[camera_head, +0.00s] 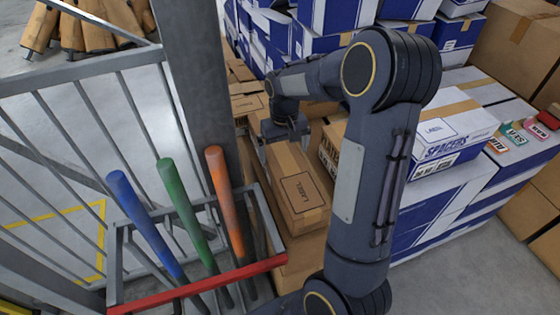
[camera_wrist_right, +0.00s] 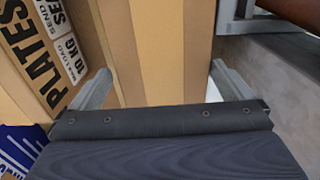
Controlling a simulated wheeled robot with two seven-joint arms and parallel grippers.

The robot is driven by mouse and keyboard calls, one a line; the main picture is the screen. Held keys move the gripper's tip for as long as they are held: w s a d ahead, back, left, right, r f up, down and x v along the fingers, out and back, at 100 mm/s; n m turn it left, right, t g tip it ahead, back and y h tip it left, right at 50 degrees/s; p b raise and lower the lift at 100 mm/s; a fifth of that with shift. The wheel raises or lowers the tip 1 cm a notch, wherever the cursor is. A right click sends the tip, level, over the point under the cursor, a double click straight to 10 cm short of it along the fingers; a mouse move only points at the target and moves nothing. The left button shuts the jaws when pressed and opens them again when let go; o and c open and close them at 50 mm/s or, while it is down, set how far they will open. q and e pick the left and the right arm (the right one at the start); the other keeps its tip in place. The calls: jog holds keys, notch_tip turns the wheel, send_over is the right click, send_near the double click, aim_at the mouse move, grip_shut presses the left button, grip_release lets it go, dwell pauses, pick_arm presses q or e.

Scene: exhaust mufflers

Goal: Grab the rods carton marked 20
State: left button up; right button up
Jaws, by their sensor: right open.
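A long brown carton (camera_head: 298,185) with a tan tape strip and a label on top lies below my right gripper (camera_head: 284,134) in the head view. No "rods" or "20" mark is readable on it. In the right wrist view my right gripper (camera_wrist_right: 160,85) is open, with one finger on each side of a narrow brown taped carton (camera_wrist_right: 160,45). It seems to be the same carton. I cannot tell whether the fingers touch it. My left gripper is not in view.
A carton marked PLATES (camera_wrist_right: 42,70) stands close on the left in the wrist view. Blue-white cartons, one marked SPACERS (camera_head: 450,140), are stacked right and behind. A rack with a red bar (camera_head: 200,285) holds blue, green and orange bats beside a grey post (camera_head: 205,80).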

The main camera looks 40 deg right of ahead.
notch_tip(320, 180, down, 6)
jog(key=shift+s+a+r+b, duration=0.1)
jog(key=shift+a+b, duration=0.05)
jog(key=shift+b, duration=0.15)
jog(key=c, duration=1.3)
jog(key=shift+c, duration=0.5)
jog(key=shift+r, duration=0.15)
